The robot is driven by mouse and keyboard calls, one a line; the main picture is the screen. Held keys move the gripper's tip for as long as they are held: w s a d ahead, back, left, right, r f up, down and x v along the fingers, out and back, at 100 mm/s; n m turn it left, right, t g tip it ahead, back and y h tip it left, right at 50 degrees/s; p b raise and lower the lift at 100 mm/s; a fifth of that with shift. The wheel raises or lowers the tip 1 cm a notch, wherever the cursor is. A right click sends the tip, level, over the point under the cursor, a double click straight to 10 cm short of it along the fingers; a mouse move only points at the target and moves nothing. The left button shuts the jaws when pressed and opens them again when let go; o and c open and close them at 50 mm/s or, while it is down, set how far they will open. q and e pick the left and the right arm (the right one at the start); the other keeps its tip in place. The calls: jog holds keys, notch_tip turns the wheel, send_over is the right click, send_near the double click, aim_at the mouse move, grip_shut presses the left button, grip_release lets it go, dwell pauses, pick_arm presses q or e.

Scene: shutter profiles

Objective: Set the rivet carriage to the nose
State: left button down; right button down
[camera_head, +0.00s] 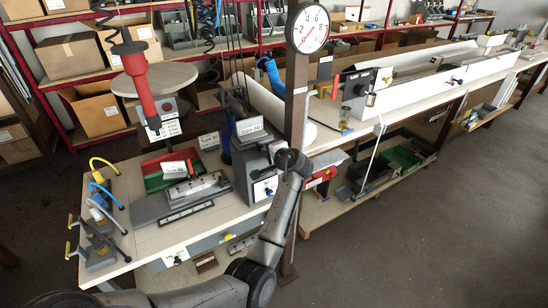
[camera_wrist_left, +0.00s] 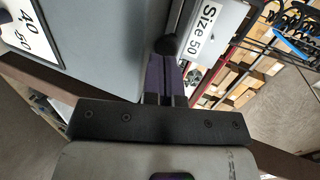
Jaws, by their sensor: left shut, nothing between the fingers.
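I cannot tell for sure which part is the rivet carriage. A grey block-shaped machine (camera_head: 252,170) with a "Size 50" sign (camera_head: 250,127) and a dial on its front stands at the right end of the near bench. A metal block on a long rail (camera_head: 195,188) lies to its left. My left gripper (camera_head: 277,156) is at the machine's right side, mostly hidden by its own wrist. In the left wrist view its fingers (camera_wrist_left: 166,88) are shut and empty, close to a round black knob (camera_wrist_left: 168,45); contact is unclear. My right gripper is out of view.
A post with a round clock-like gauge (camera_head: 308,28) rises just right of the machine. A green-and-red tray (camera_head: 160,182) lies behind the rail. Clamps with coloured handles (camera_head: 100,215) line the left edge. A second bench (camera_head: 335,133) extends to the right.

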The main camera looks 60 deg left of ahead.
aim_at(262, 147)
pick_arm(q)
jog(key=shift+a, duration=0.55)
jog(key=a+p, duration=0.1)
jog(key=a, duration=0.1)
jog(key=shift+a, duration=0.4)
jog(key=shift+a+f, duration=0.1)
jog(key=shift+f, duration=0.15)
